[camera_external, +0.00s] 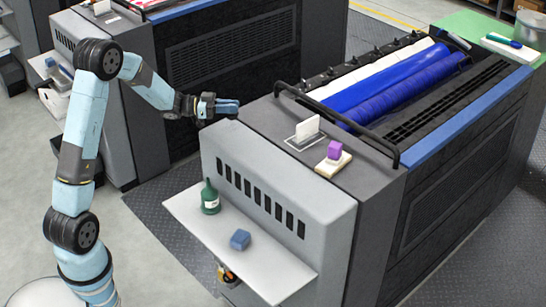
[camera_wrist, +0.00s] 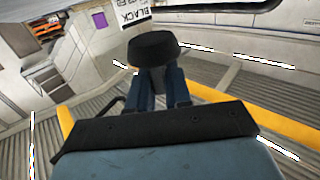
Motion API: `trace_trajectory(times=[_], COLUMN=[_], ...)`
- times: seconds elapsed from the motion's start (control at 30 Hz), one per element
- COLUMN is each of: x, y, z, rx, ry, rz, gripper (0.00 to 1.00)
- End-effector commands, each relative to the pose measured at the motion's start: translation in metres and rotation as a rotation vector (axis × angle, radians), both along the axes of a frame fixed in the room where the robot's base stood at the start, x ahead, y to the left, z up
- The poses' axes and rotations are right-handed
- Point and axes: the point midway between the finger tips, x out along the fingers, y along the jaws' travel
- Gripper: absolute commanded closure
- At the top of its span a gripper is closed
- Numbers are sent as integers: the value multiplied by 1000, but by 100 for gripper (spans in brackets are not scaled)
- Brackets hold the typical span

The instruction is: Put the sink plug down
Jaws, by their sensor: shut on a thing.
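My gripper (camera_external: 228,106) is at the near left edge of the machine's grey top, beside its upper left corner in the external view. In the wrist view my gripper (camera_wrist: 160,74) has its two dark blue fingers close together, shut on a round black thing, the sink plug (camera_wrist: 153,46). The plug sits at the fingertips with its flat round face outward. In the external view I cannot make out the plug; the fingers seem to hide it.
A black rail (camera_external: 335,122) and blue rollers (camera_external: 400,88) lie beyond. The white shelf (camera_external: 190,208) holds a green bottle (camera_external: 210,197) and a blue block (camera_external: 240,239).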

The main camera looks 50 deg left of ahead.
Motion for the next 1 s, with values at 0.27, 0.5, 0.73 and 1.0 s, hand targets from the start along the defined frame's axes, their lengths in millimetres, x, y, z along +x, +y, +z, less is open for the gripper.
trace_trajectory(times=[0.27,0.5,0.73,1.0], x=[9,8,8,8], y=[1,1,1,1], z=[-13,-40,-40,-42], rx=[0,0,1,1], ry=[1,1,-1,-1], rz=[0,0,0,0], gripper=[100,100,100,67])
